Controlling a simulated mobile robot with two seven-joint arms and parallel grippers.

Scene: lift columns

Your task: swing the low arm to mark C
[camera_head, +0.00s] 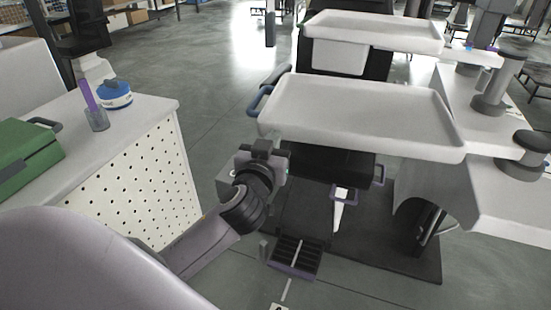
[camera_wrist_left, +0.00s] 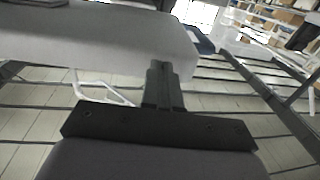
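A pale tray-topped arm (camera_head: 365,112) reaches left from the white column unit, with a blue-grey bar handle (camera_head: 258,102) at its left end. A second tray arm (camera_head: 375,32) is behind it. I cannot tell from the height alone which is the low arm. My left gripper (camera_head: 272,157) is just below and in front of the nearer tray's left end. In the left wrist view its dark fingers (camera_wrist_left: 164,86) look together, close to a pale slab edge (camera_wrist_left: 100,42); contact is unclear. My right gripper is not in view.
A black and purple grooved pedal (camera_head: 294,257) is low in front of a dark base plate (camera_head: 390,245). A perforated-front bench (camera_head: 140,125) with a green case (camera_head: 25,155) and a blue round container (camera_head: 115,95) stands left. Open floor (camera_head: 215,75) lies between.

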